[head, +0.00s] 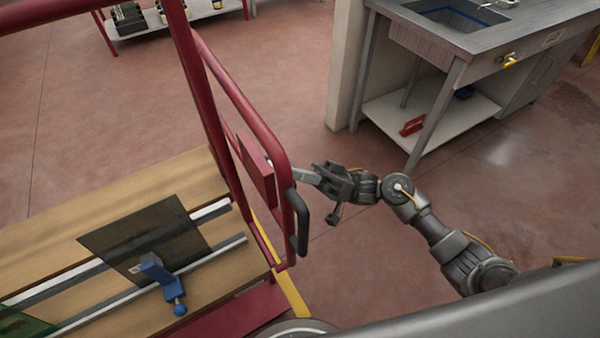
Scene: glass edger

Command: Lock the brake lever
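A black curved lever-like handle (300,222) hangs at the near end of the red cart frame (238,95); it looks like the brake lever, but I cannot tell whether it is locked. My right gripper (307,176) comes in from the right, just above and to the right of this handle. Its pale finger points left toward the red frame beside a red box-like plate (256,170). I cannot tell whether it touches the frame, or whether its fingers are apart. My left gripper is not in view.
The wooden cart bed (95,205) holds metal rails, a dark glass sheet (140,240) and a blue clamp (160,275). A grey sink bench (475,40) with a red item on its lower shelf stands at upper right. The red floor (330,260) around my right arm is clear.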

